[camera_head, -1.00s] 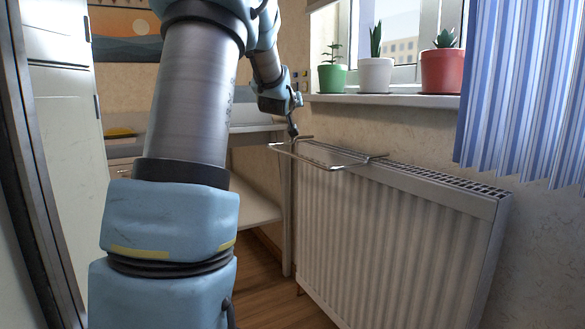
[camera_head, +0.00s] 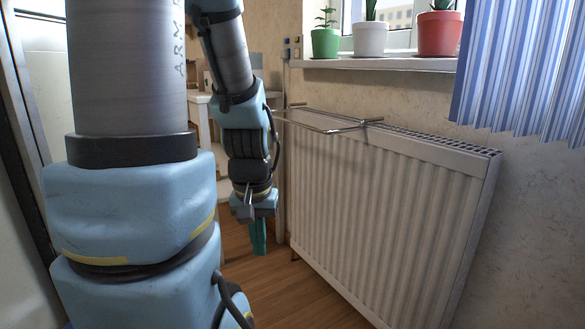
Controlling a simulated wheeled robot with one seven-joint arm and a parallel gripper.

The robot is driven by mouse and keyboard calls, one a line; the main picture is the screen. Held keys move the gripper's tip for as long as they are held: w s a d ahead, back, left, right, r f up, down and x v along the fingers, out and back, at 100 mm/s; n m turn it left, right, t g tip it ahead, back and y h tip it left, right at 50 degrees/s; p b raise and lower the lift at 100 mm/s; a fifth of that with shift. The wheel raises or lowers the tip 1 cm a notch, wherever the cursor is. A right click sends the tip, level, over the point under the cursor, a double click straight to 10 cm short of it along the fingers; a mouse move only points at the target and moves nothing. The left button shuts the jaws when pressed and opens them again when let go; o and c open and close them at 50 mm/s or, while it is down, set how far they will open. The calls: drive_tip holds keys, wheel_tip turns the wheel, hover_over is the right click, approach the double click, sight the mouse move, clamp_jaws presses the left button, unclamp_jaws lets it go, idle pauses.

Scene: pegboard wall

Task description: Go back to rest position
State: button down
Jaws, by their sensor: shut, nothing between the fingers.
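My gripper (camera_head: 259,240) hangs at the end of my arm, pointing down, left of the radiator and above the wooden floor. Its teal fingers are shut and hold nothing. It is apart from the radiator and the metal rack. My arm's large links fill the left part of the head view and hide much of what lies behind them.
A white radiator (camera_head: 385,215) stands along the wall at right, with a metal rack (camera_head: 320,129) on its top. Above it, a window sill (camera_head: 400,64) bears green, white and red pots. A blue striped curtain (camera_head: 520,75) hangs at right. Bare wooden floor (camera_head: 285,295) lies below my gripper.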

wheel_tip(320, 180, up, 38)
drive_tip(key=p, duration=3.7)
drive_tip(key=shift+w+r, duration=0.15)
drive_tip(key=shift+w, duration=0.15)
